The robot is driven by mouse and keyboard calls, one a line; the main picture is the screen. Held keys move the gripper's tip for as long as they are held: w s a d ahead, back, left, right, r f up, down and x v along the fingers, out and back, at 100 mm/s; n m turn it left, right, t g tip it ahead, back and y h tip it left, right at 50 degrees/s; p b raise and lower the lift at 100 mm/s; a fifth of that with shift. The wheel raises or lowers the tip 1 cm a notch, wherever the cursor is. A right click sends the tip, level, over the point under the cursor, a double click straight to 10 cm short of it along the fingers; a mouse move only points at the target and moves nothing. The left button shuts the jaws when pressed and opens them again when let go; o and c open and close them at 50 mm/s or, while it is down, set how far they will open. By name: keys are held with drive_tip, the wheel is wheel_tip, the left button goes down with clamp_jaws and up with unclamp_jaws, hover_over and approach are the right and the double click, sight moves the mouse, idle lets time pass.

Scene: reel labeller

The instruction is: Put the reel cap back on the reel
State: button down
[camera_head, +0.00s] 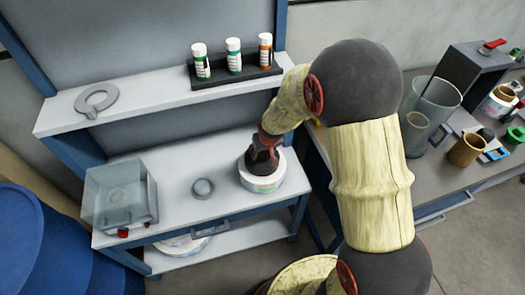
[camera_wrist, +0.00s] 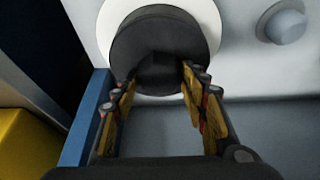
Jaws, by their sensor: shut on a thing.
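That dark disc with a raised grip is the reel cap (camera_wrist: 130,45). My gripper (camera_head: 264,152) points down over the reel. In the wrist view, the two fingers of my gripper (camera_wrist: 158,78) are shut on the cap's grip. The cap lies over the reel's middle; I cannot tell whether it is seated or slightly above.
A grey round knob (camera_head: 203,188) sits left of the reel. A clear box (camera_head: 120,195) stands at the bench's left. Another bench (camera_head: 480,170) with cups is at right.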

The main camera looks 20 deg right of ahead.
drive_tip(key=c, duration=0.9)
unclamp_jaws()
drive_tip(key=v, duration=1.2)
